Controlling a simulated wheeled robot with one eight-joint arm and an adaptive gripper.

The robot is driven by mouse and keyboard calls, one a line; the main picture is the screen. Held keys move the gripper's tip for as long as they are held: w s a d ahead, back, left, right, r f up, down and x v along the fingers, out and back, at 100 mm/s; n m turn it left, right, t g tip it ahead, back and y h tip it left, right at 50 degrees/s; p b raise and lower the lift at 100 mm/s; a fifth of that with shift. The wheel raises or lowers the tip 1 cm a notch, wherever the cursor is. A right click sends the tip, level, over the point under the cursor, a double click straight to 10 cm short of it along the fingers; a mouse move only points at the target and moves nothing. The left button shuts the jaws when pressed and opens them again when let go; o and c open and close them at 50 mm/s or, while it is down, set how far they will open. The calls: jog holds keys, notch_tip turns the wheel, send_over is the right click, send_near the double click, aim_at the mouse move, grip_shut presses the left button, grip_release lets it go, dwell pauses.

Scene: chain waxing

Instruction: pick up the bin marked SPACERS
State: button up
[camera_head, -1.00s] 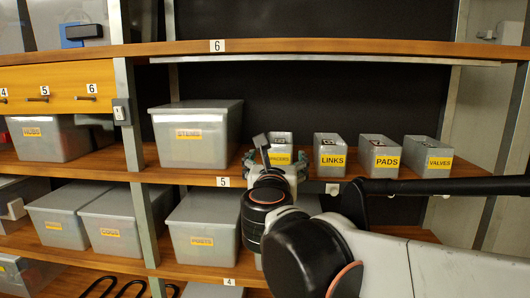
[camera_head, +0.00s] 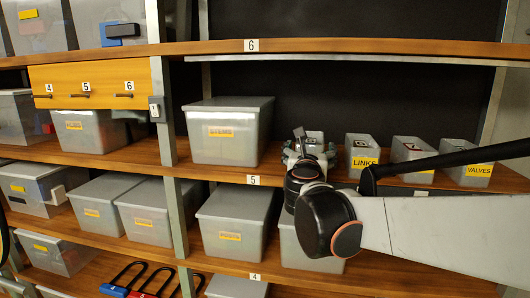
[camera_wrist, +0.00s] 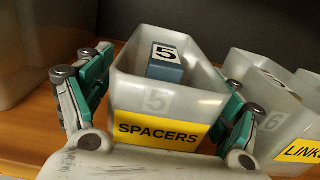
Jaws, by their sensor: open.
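The SPACERS bin (camera_wrist: 188,103) is a small translucent grey open bin with a yellow label, upright on the shelf in the wrist view. A blue-grey block (camera_wrist: 166,68) marked 5 is inside it. My gripper (camera_wrist: 168,76) is open, with one green-padded finger on each side of the bin. I cannot tell whether either pad touches its walls. In the head view, my gripper (camera_head: 309,155) is at the bin's front and hides most of it; only the upper back of the bin (camera_head: 314,139) shows.
The LINKS bin (camera_head: 362,151) stands close to the right, with more small bins beyond, including VALVES (camera_head: 466,163). A large lidded STEMS bin (camera_head: 229,132) stands to the left. The upper shelf board (camera_head: 350,47) runs above. Bare shelf wood lies left of the SPACERS bin.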

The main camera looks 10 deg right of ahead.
jog(key=shift+w, duration=0.15)
jog(key=c, duration=1.2)
jog(key=shift+o, duration=0.2)
jog(key=shift+r, duration=0.1)
